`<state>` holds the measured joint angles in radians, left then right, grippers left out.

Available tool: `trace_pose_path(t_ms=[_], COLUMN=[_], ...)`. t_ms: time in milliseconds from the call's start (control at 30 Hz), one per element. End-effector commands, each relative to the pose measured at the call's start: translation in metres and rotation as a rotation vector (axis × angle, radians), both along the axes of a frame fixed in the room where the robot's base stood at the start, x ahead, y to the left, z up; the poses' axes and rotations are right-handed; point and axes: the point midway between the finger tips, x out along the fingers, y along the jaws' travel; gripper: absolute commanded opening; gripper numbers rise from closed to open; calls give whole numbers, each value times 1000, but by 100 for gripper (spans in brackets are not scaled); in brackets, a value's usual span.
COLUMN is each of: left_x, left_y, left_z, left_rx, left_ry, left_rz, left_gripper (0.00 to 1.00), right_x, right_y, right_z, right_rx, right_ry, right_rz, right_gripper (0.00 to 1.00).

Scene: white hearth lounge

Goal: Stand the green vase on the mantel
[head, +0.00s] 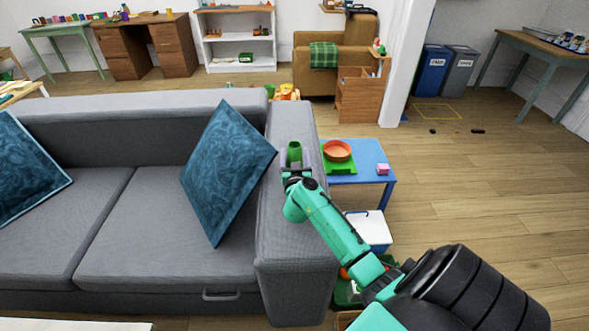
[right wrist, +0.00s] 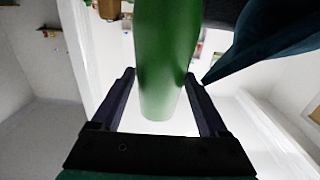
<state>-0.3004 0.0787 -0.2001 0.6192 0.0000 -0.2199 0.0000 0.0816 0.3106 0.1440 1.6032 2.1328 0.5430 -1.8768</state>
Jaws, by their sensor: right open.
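The green vase (head: 294,152) is upright at the right arm of the grey sofa, close to a small blue table; I cannot tell exactly what it rests on. My right gripper (head: 296,171) is at the vase's near side. My left gripper is not in view. No mantel can be made out in either view.
A teal cushion (head: 228,172) leans on the sofa (head: 180,262) left of the vase. The wooden floor at right is mostly clear.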

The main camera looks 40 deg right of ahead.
Motion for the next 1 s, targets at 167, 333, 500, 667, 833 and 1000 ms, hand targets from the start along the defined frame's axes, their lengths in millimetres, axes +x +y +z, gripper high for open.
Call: trace_pose_path(t_ms=[167, 333, 500, 667, 833, 1000], left_x=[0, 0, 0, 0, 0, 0], left_y=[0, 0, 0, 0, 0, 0], left_z=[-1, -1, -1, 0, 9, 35], left_rx=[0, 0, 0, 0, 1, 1], left_ry=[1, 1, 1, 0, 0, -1], left_rz=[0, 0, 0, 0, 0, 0], left_gripper=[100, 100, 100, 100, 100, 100], right_x=[3, 3, 3, 3, 3, 3], right_y=[-2, -2, -2, -2, -2, -2], right_z=[1, 0, 1, 1, 14, 55], right_rx=[0, 0, -1, -1, -1, -4], right_ry=[0, 0, -2, -1, -2, -4], right_rz=[1, 1, 1, 2, 1, 2], right_gripper=[77, 31, 0, 0, 0, 0])
